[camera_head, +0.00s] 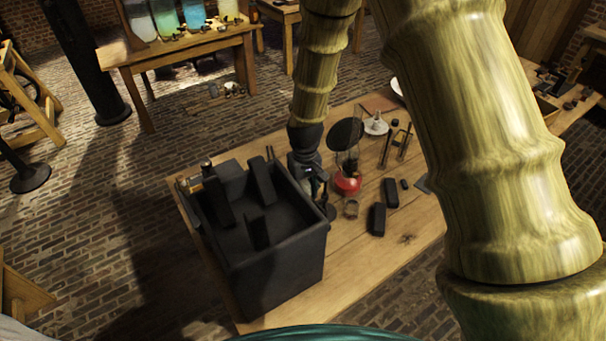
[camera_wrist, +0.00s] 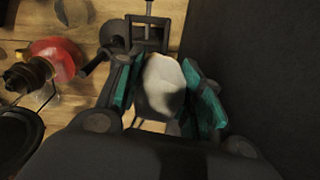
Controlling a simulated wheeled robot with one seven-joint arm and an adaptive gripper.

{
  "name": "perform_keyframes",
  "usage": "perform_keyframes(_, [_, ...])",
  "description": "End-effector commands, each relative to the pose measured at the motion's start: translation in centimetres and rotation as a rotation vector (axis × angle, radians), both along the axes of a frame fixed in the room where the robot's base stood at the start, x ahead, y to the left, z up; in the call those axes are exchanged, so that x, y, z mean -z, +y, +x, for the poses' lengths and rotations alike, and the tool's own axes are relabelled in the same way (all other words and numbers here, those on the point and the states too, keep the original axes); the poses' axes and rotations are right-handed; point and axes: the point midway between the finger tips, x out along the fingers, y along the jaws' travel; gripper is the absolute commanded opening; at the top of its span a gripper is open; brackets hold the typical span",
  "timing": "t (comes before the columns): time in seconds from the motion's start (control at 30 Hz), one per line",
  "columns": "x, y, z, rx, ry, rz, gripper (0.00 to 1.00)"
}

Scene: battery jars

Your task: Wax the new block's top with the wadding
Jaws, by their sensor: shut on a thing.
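My gripper (camera_head: 316,183) points down beside the right wall of the dark open box. In the wrist view its teal fingers (camera_wrist: 166,84) are shut on the white wadding (camera_wrist: 162,88). A dark frame with a thin rod (camera_wrist: 148,40) lies just beyond the wadding; I cannot tell whether they touch. Two black blocks, one nearer (camera_head: 378,219) and one farther (camera_head: 391,192), lie on the table to the right. More dark upright blocks (camera_head: 262,181) stand in the box. I cannot tell which block is the new one.
The dark box (camera_head: 281,284) fills the table's left part, its wall (camera_wrist: 262,70) close to my gripper. A red lamp (camera_head: 347,185) stands right of my gripper, with a small glass (camera_head: 351,208) nearby. The table's front right (camera_head: 370,262) is mostly clear.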

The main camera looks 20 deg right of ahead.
Motion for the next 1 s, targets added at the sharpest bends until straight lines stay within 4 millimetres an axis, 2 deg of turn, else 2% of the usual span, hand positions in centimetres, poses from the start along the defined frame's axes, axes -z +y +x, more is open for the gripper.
perform_keyframes(0.03, [-0.8,0.0,0.0,0.001,-0.001,0.000,0.17])
perform_keyframes(0.5, [-4.9,-0.1,0.0,0.001,0.000,0.000,0.17])
perform_keyframes(1.0, [-5.1,-0.1,0.0,0.001,0.000,0.000,0.17])
